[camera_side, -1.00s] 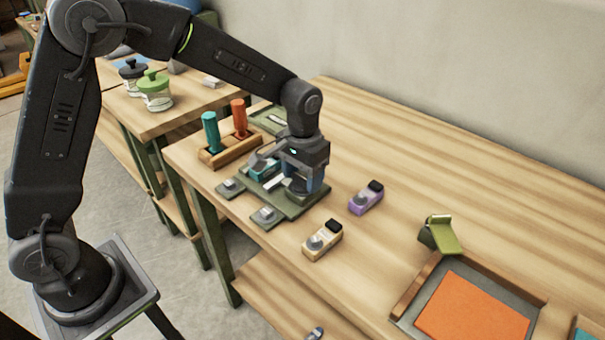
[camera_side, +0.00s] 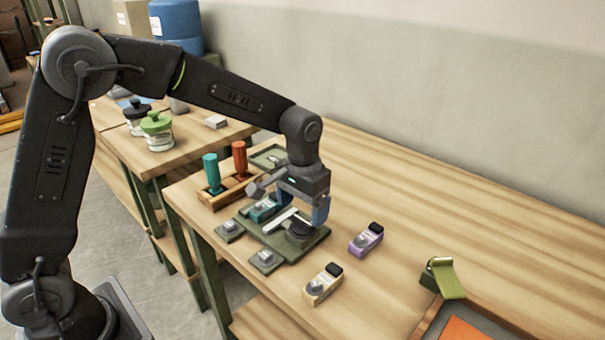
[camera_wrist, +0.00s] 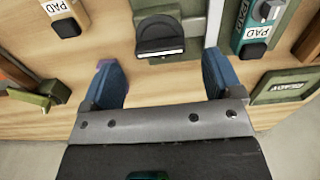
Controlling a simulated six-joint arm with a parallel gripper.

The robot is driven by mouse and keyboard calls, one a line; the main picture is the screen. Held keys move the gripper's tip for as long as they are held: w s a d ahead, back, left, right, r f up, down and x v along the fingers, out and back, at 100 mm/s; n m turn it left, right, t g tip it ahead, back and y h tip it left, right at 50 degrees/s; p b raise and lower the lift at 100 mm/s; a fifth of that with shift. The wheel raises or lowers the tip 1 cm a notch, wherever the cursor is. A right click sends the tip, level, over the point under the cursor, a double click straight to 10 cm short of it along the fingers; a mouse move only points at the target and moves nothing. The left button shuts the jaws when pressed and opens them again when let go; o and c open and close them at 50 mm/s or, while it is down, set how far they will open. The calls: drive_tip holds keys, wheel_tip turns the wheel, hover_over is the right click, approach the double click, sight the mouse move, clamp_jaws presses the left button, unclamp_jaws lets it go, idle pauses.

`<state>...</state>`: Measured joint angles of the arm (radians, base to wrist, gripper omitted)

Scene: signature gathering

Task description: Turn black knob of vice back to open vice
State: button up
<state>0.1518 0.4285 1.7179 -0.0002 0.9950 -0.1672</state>
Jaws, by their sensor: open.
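The vice (camera_side: 270,238) is a green plate with a pale metal bar on the bench. Its black knob (camera_side: 299,229) is round and stands at the right end of the bar. In the wrist view the knob (camera_wrist: 160,32) shows a white edge and lies beyond the fingertips, between their lines. My gripper (camera_side: 302,208) is open and empty, above the knob and apart from it. Its two blue fingers also show spread wide in the wrist view (camera_wrist: 162,75). Whether the vice's jaws grip anything is not clear.
A teal pad (camera_side: 262,211) sits behind the bar. A purple pad (camera_side: 366,239) and a beige pad (camera_side: 322,285) stand right and in front. A wooden rack (camera_side: 225,193) holds teal and orange-red stamps. A green-handled item (camera_side: 443,278) lies farther right. The bench's right rear is clear.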

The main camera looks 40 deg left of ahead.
sight(301, 220)
wheel_tip(301, 220, up, 11)
drive_tip(key=shift+f, duration=0.15)
drive_tip(key=s+a+r+t, duration=0.1)
drive_tip(key=s+a+r, duration=0.1)
drive_tip(key=s, duration=0.3)
drive_tip(key=s+a+r+t, duration=0.2)
drive_tip(key=s, duration=0.4)
drive_tip(key=s+a+f+t, duration=0.1)
drive_tip(key=s, duration=0.4)
drive_tip(key=s+a+f+t, duration=0.1)
drive_tip(key=s+f, duration=0.1)
drive_tip(key=s, duration=0.4)
drive_tip(key=shift+s+a+t, duration=0.3)
